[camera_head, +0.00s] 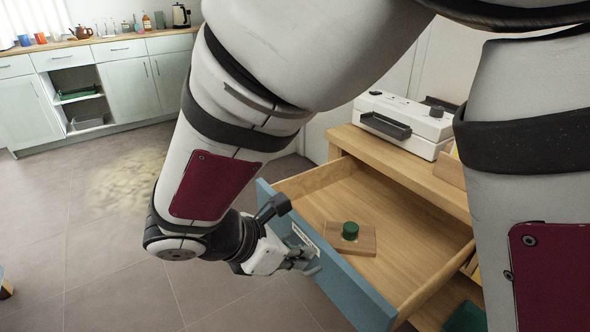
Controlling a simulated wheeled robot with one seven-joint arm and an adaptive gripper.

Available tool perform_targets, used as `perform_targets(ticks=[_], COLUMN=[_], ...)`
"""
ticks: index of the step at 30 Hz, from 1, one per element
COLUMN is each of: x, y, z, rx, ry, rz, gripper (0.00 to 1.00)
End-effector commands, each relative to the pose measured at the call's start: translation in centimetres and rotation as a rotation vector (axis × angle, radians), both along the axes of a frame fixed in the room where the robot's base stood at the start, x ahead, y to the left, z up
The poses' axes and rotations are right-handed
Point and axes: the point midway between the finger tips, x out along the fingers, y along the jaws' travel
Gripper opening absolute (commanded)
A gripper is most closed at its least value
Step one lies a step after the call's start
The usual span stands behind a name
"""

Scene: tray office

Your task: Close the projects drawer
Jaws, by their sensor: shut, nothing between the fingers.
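The projects drawer (405,225) is pulled well out of a wooden cabinet (400,172). Its blue front (355,295) faces the lower left and carries a white label (304,237), whose text is too small to read. My gripper (316,269) is shut and empty. It is at the outer face of the blue front, just below the label. I cannot tell whether the fingers touch the front. Inside the drawer lies a flat wooden block (365,247) with a green cylinder (350,230) on it.
A white machine (400,122) stands on the cabinet top. A green item (465,318) shows below the drawer at the lower right. A counter with pale cabinets (130,82) lines the back left. My arm hides much of the middle.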

Motion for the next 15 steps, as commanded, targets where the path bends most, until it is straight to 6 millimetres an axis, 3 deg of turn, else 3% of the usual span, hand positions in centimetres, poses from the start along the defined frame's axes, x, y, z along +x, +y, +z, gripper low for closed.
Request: perform_targets(ticks=[8,15], x=[0.8,3.3], y=[-1.2,-5.1], z=[0.1,0.2], rx=[0.0,0.0], ry=[-0.001,-0.001], rz=[-0.002,-0.006], gripper=[0.0,0.0])
